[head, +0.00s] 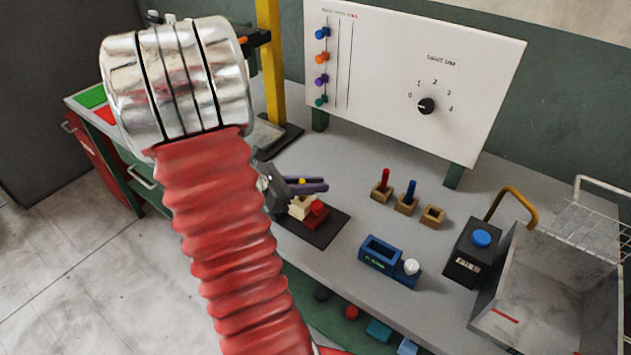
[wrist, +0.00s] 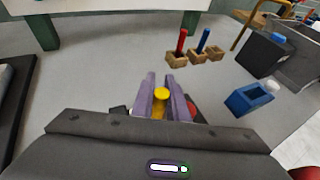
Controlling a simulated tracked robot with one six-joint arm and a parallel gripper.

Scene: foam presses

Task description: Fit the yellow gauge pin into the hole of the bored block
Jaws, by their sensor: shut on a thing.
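My gripper (head: 308,186) has purple fingers and is shut on the yellow gauge pin (wrist: 161,97). The pin's round yellow end shows between the fingers in the wrist view; its lower part is hidden. A yellow spot of it shows in the head view (head: 302,181). Three wooden blocks stand apart from my gripper, farther back to the right. The rightmost bored block (head: 433,216) has an open, empty hole; it also shows in the wrist view (wrist: 215,54). The other two blocks hold a red pin (head: 384,180) and a blue pin (head: 410,191), both upright.
Red (head: 316,215) and cream (head: 299,208) blocks lie on a black mat (head: 318,236) below my gripper. A blue holder (head: 379,256), a black button box (head: 470,254) and a grey bin (head: 545,290) stand right. A white panel (head: 415,75) rises behind. Bench between is clear.

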